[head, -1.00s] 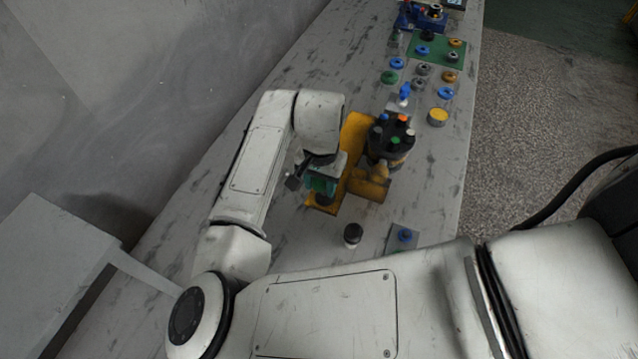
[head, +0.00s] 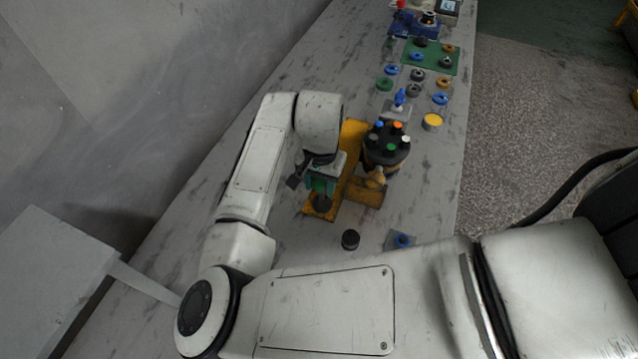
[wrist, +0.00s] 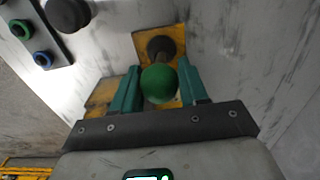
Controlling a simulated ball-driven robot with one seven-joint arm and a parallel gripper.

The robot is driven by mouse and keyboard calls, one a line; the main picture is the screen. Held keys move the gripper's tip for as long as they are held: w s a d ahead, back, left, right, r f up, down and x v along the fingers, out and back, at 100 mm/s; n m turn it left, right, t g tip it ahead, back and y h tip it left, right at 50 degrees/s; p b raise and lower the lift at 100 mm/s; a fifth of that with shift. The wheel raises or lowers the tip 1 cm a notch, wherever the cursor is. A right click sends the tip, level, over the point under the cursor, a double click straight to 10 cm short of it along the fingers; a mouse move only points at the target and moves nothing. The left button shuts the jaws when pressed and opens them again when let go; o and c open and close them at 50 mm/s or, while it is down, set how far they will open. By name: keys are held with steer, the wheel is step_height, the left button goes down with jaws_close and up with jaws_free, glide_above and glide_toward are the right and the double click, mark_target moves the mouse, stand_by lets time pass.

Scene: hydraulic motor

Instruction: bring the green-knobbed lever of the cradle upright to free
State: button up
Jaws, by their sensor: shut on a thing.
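The yellow cradle (head: 352,136) stands on the bench and bears a dark round motor (head: 386,146) with several coloured knobs on top. The lever's green knob (wrist: 159,83) sits between the green fingers of my gripper (wrist: 160,90), touching both. The dark shaft runs from the knob to a round black base (wrist: 161,48) on the yellow plate. In the head view my gripper (head: 322,184) is at the cradle's near left end, above the black base (head: 323,203). My gripper hides the knob there. I cannot tell the lever's exact tilt.
A black round knob (head: 350,239) and a grey plate with a blue ring (head: 401,240) lie nearer me. Beyond the cradle are a yellow-topped cylinder (head: 432,122), loose rings and a green mat (head: 432,58). Bare bench lies left of the cradle.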

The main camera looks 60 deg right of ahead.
steer(key=shift+d, duration=0.15)
steer(key=shift+w+d, duration=0.15)
steer(key=shift+d, duration=0.5)
stand_by(0.5)
steer(key=o, duration=0.7)
steer(key=shift+c, duration=0.2)
step_height(320, 180, up, 4)
steer(key=p, duration=0.4)
steer(key=shift+r+p, duration=0.4)
steer(key=shift+r, duration=0.65)
